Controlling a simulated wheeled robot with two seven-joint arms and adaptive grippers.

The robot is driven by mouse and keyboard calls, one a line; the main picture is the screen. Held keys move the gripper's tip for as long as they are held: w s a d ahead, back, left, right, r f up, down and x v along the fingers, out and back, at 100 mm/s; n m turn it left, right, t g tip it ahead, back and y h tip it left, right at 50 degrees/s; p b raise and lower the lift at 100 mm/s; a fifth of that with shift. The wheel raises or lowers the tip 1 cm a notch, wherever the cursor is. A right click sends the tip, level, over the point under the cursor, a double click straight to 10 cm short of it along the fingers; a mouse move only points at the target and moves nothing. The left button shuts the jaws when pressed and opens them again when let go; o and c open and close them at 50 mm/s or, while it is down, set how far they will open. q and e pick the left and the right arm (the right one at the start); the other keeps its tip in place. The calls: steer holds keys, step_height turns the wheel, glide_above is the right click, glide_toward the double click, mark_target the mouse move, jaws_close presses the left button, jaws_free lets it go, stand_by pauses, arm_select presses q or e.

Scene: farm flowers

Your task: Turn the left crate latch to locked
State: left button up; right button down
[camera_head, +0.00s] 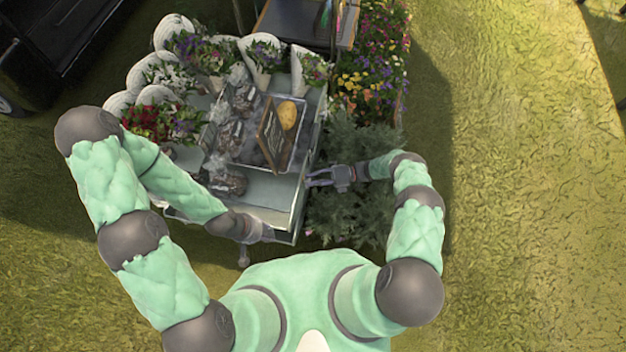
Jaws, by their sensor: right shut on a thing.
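A small open wooden crate (268,141) with a dark inside stands on the grey cart (272,188), right of its middle, with a round yellow-tan thing (287,114) at its far end. I cannot make out a latch in this view. My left gripper (268,234) is low at the cart's near edge, apart from the crate; its fingers are too small and dark to tell open from shut. My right gripper (309,178) is at the cart's right side, with two fingers pointing left at its rim. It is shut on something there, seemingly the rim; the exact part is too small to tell.
Wrapped bouquets (262,55) line the cart's far and left sides. Dark wrapped bundles (240,105) lie left of the crate. Green bushes (345,215) and a flower bed (372,60) border the right. A dark vehicle (50,40) stands upper left. Grass (530,180) is open at right.

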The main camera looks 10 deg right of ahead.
steer(key=shift+w+d+f, duration=0.15)
steer(key=c, duration=1.1)
jaws_free()
steer(key=shift+o, duration=0.2)
steer(key=d, duration=1.2)
